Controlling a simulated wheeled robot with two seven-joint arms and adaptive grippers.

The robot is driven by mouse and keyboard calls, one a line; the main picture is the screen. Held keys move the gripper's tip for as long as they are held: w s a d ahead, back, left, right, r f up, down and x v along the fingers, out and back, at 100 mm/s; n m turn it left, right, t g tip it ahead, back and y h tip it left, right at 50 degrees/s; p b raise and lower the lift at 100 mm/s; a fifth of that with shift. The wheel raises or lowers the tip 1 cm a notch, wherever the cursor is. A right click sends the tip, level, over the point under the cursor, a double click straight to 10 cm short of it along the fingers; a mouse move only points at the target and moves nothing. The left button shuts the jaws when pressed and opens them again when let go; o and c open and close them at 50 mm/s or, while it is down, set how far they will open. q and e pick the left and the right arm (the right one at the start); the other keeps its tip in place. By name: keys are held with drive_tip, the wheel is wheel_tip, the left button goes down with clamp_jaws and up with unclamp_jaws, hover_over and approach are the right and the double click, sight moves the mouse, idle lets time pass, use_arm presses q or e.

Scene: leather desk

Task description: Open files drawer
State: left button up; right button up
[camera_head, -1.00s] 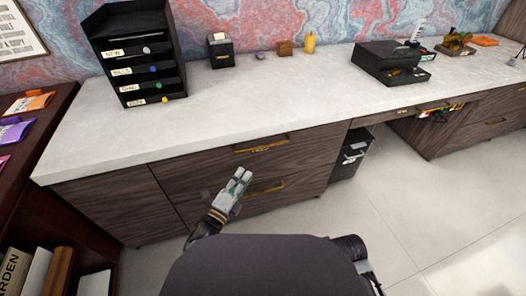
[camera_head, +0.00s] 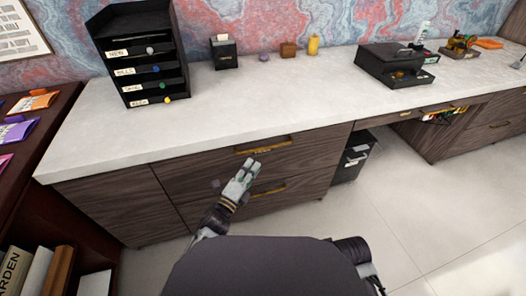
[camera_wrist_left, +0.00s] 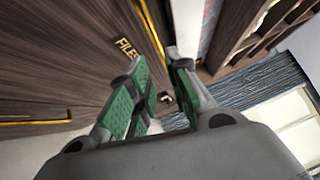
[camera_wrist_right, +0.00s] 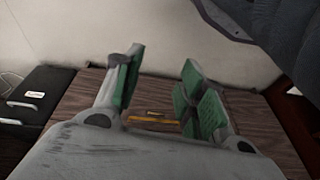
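The files drawer (camera_head: 215,165) is the upper dark wood drawer under the white counter. It looks shut, with a gold handle (camera_head: 264,144) along its top edge and a gold label below. In the left wrist view the FILES label (camera_wrist_left: 127,49) shows beside the gold handle (camera_wrist_left: 153,30). My left gripper (camera_head: 249,166) is in front of the drawer, just below the handle. In the left wrist view its fingers (camera_wrist_left: 161,63) are apart with nothing between them. My right gripper (camera_wrist_right: 162,62) is open and empty; its fingers are hidden in the head view.
A second drawer with a gold handle (camera_head: 266,189) lies below. A black bin (camera_head: 352,158) stands right of the cabinet. A black letter organizer (camera_head: 140,58) and a black box (camera_head: 392,64) stand on the counter. A bookshelf (camera_head: 60,205) is at the left. Floor at the right is clear.

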sight(263, 151)
use_arm(q)
drive_tip(key=b+x, duration=0.1)
drive_tip(key=x, duration=0.8)
use_arm(e)
wheel_tip(263, 151, up, 2)
drive_tip(key=shift+a+r, duration=0.1)
drive_tip(key=shift+a, duration=0.05)
idle(0.3)
use_arm(q)
clamp_jaws()
use_arm(e)
drive_tip(key=shift+s, duration=0.1)
